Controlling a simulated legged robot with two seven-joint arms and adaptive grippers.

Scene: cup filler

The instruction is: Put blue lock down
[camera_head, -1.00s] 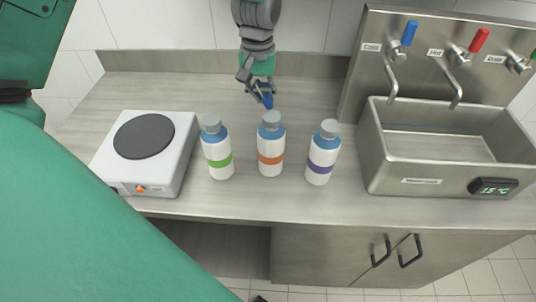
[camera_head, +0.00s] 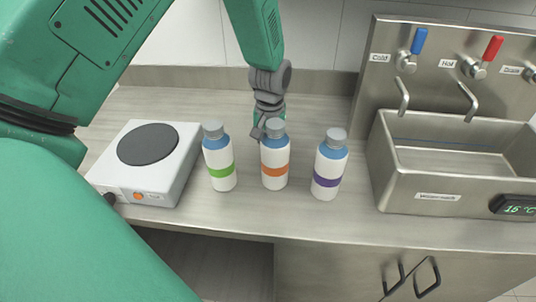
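My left gripper (camera_head: 263,129) points down at the back of the counter, just behind the orange-banded bottle (camera_head: 274,158). The bottle hides its fingertips, so I cannot tell whether they are open or shut, or whether they touch the bottle. The blue lock does not show now; a small blue piece was at the fingertips in the earlier frame. My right gripper is not in view.
A green-banded bottle (camera_head: 219,160) and a purple-banded bottle (camera_head: 328,167) stand upright beside the orange one. A hot plate (camera_head: 178,178) is at left, a metal sink (camera_head: 398,188) at right. A blue cold-tap handle (camera_head: 419,40) is above the sink.

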